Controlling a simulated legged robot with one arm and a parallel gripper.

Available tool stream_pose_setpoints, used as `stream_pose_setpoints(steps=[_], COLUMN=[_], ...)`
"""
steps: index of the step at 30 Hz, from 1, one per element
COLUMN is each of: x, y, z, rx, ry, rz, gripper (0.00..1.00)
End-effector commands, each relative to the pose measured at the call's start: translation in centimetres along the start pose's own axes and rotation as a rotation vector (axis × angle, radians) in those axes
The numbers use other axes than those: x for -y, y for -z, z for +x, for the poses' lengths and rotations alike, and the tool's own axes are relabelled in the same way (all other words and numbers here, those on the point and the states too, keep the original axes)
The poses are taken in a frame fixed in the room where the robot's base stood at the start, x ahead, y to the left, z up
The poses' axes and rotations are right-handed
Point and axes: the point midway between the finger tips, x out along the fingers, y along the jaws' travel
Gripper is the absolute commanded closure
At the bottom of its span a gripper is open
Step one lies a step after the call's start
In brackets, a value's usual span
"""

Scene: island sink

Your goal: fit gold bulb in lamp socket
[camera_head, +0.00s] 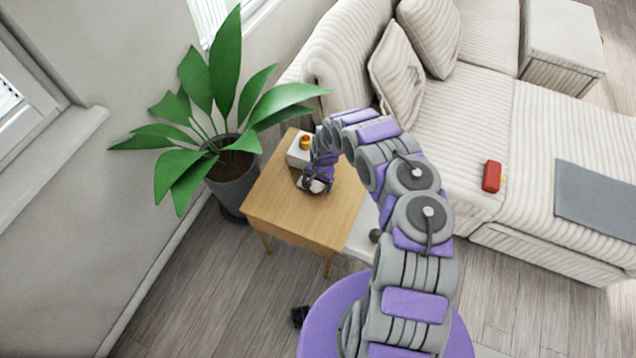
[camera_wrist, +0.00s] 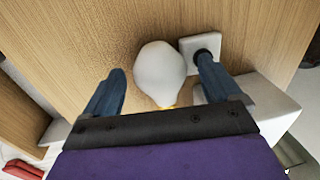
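A white bulb (camera_wrist: 159,70) with a gold base (camera_wrist: 165,106) shows in the wrist view, close in front of my gripper, over the wooden table. My gripper (camera_wrist: 160,85) is open, with one finger on each side of the bulb and a small visible gap on both sides. In the head view my gripper (camera_head: 317,184) is low over the side table, and a pale rounded shape there may be the bulb. Just right of the bulb in the wrist view is a white square plate with a dark round fitting (camera_wrist: 203,47), possibly the socket; the right finger partly covers it.
The wooden side table (camera_head: 275,205) has a white block (camera_head: 296,155) with a gold-orange piece (camera_head: 306,142) on top. A potted plant (camera_head: 235,175) overhangs its left side. A sofa (camera_head: 440,120) stands right, with a red object (camera_head: 491,176) on it. The table's front is clear.

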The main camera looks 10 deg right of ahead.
Motion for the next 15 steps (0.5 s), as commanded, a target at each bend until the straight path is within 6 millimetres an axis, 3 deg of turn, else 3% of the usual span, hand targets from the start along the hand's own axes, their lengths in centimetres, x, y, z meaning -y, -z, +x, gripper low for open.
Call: stream_pose_setpoints(steps=[2, 15], x=[0.01, 0.02], y=[0.0, -0.01], z=[-0.01, -0.01], rx=[0.0, 0.0], ry=[0.0, 0.0], rz=[0.0, 0.0], gripper=[0.17, 0.59])
